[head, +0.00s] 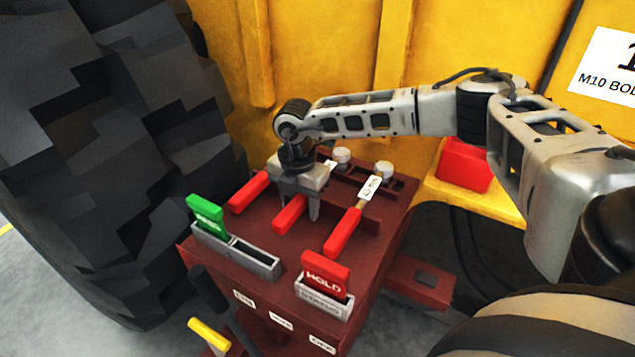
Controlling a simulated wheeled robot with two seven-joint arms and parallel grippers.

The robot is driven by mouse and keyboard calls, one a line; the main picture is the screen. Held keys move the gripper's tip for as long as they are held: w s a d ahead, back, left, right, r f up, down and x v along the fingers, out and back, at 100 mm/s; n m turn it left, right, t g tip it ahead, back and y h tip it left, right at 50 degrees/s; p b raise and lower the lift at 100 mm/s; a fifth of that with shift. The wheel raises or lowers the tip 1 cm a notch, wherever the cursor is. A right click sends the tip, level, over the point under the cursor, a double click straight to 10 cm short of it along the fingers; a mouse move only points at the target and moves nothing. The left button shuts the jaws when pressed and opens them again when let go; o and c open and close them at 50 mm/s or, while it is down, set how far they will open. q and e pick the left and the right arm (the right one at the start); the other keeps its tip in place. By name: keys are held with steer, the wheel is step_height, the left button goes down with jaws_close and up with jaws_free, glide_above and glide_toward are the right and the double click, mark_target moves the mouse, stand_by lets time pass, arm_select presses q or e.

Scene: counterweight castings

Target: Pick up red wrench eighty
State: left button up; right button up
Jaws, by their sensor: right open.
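Three red-handled wrenches lie side by side on a dark red cart top: a left one (250,191), a middle one (290,214) and a right one (343,232). The right one carries a white tag (370,188), whose print is too small to read surely. I cannot tell which wrench is number eighty. My right gripper (300,208) is open and points down over the middle wrench, hiding its upper part. One finger shows on the right side of that handle; I cannot tell whether it touches. My left gripper is not in view.
A green card (207,217) stands in a grey holder (252,258), and a red HOLD card (326,273) in a grey STATUS holder (325,300). A large black tyre (110,150) stands close on the left. A red bin (463,165) sits on a yellow ledge at right.

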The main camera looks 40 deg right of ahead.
jaws_close()
steer(key=shift+w+r, duration=0.1)
steer(key=shift+r, duration=0.05)
stand_by(1.3)
